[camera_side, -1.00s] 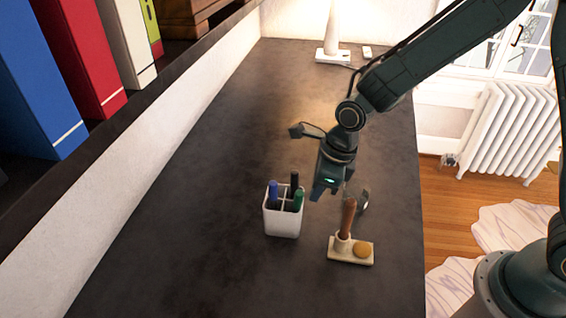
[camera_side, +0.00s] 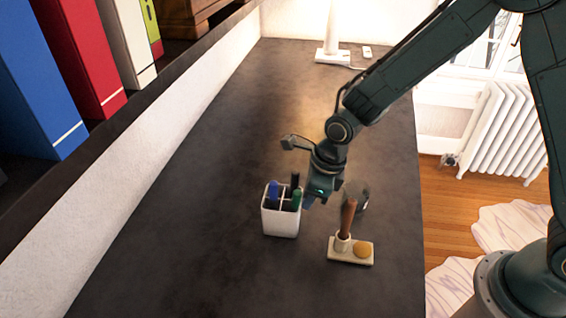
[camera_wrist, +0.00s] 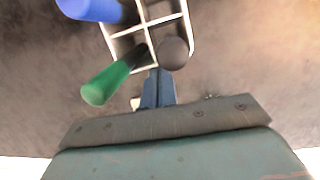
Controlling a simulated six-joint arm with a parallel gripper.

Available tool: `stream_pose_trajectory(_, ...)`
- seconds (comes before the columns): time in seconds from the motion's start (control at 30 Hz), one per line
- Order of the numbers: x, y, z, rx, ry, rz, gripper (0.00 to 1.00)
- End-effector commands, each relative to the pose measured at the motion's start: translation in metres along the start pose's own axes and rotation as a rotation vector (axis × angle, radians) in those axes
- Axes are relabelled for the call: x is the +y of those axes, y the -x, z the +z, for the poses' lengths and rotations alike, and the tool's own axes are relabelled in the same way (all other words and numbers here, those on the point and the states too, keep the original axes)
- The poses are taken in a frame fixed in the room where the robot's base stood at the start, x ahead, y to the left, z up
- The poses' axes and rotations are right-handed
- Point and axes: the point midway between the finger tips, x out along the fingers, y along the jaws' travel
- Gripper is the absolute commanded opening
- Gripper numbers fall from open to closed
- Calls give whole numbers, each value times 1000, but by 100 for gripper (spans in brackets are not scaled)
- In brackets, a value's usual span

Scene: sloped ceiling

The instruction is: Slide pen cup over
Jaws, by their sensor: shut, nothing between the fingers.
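The pen cup (camera_side: 281,222) is a white, divided cup standing upright on the dark desktop. It holds a blue pen (camera_side: 273,192), a black pen (camera_side: 294,180) and a green pen (camera_side: 297,198). In the wrist view the cup's divided rim (camera_wrist: 127,34) is at the top, with the green pen (camera_wrist: 112,82) leaning outward. My gripper (camera_side: 308,203) is shut and empty, close to the right side of the cup. In the wrist view its fingers (camera_wrist: 157,85) are together just below the rim. I cannot tell whether they touch the cup.
A small cream stand (camera_side: 350,251) with a brown-handled tool (camera_side: 348,215) and a round tan piece is just right of the cup. A white lamp (camera_side: 332,40) stands at the far end. The wall ledge with binders (camera_side: 40,80) is left. Desktop left of the cup is clear.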

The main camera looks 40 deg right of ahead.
Motion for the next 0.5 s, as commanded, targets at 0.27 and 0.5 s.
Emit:
stream_pose_trajectory(0.27,0,-10,37,-2,3,0,0)
stream_pose_trajectory(0.5,0,-17,68,-2,2,0,0)
